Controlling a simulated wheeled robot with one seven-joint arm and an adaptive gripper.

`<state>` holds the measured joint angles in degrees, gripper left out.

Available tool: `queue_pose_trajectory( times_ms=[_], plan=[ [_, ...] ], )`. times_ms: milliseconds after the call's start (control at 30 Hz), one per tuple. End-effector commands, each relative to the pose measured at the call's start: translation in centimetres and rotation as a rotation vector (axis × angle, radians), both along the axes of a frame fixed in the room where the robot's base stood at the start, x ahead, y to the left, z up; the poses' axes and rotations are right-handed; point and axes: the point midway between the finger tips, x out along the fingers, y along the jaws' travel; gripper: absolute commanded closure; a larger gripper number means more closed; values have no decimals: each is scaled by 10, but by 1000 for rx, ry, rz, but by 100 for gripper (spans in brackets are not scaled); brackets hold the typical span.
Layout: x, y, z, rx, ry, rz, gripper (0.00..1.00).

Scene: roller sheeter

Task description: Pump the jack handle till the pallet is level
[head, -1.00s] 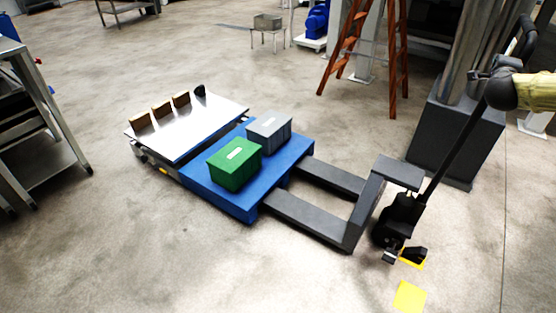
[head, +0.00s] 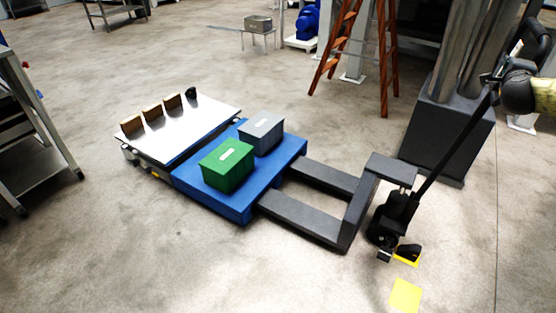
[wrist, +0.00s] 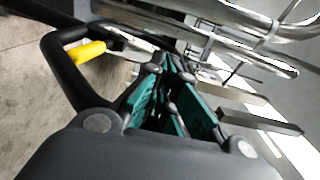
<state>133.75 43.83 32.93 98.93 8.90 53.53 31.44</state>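The pallet jack (head: 345,215) is dark grey, with its forks under the blue pallet (head: 225,200) and its black jack handle (head: 452,145) leaning up to the right. The handle ends in a black loop, which also shows with a yellow lever in the wrist view (wrist: 62,55). My gripper (head: 494,80) is at the handle's top, just below the loop. In the wrist view its teal-padded fingers (wrist: 170,72) are drawn close together at the handle; the exact contact is hidden. A green box (head: 228,167) and a grey box (head: 261,133) sit on the pallet.
A metal-topped platform (head: 180,128) with several brown blocks stands against the pallet's far left side. A grey pedestal (head: 447,135) is close behind the handle. An orange ladder (head: 388,70) stands at the back. A yellow floor mark (head: 405,296) lies in front of the jack.

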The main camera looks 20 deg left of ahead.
Motion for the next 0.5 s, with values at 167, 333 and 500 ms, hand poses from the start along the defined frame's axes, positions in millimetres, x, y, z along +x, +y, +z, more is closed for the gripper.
queue_pose_trajectory(
  times_ms=[167,333,500],
  plan=[
    [0,-2,0,1,0,-2,100],
    [-5,-18,-3,3,-1,-5,100],
    [-12,-43,-6,3,-2,-5,100]
  ],
)
